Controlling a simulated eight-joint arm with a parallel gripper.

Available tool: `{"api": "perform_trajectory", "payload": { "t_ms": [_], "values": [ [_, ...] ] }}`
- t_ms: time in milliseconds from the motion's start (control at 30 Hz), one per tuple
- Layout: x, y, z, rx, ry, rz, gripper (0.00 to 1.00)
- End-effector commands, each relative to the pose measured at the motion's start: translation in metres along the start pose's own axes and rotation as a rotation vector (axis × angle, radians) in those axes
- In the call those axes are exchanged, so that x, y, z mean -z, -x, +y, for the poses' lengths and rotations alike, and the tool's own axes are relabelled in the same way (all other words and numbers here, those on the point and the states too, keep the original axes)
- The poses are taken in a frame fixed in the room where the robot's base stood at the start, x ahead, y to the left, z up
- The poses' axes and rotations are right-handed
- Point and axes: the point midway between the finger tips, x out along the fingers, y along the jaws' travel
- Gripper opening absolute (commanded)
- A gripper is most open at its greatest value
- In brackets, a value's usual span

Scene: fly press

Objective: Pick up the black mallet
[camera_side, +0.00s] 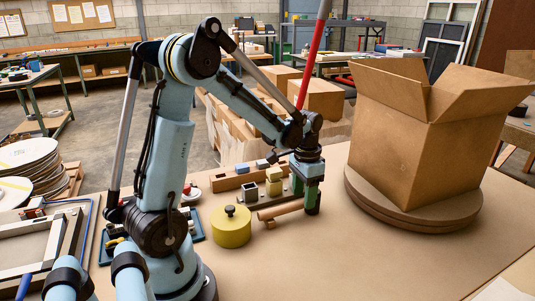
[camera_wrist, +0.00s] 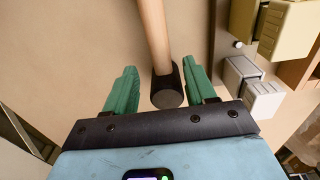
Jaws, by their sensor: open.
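The black mallet shows in the wrist view as a pale wooden shaft (camera_wrist: 153,35) with a short black cylindrical end (camera_wrist: 167,86). In the side view its wooden shaft (camera_side: 281,209) lies low over the table, and its black end is hidden behind my gripper (camera_side: 312,205). In the wrist view my gripper (camera_wrist: 162,86) is open, with one green finger on each side of the black end. Gaps show between the fingers and the black end, the right gap being the narrower. Whether the fingers are level with it in depth is hard to tell.
A yellow round tin (camera_side: 231,229) with a black knob stands left of the mallet. Several small blocks and a wooden bar (camera_side: 228,182) lie behind it. A large open cardboard box (camera_side: 410,140) sits on a round board at right. The front table is clear.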

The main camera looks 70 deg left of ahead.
Motion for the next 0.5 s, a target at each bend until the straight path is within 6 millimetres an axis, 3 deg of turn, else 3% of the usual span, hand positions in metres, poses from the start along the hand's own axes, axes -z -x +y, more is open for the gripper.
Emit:
{"api": "perform_trajectory", "payload": {
  "t_ms": [200, 500],
  "values": [
    [0.001, -0.028, -0.003, 0.0, 0.001, 0.0, 0.55],
    [0.0, -0.036, -0.003, 0.0, 0.001, 0.0, 0.55]
  ]
}}
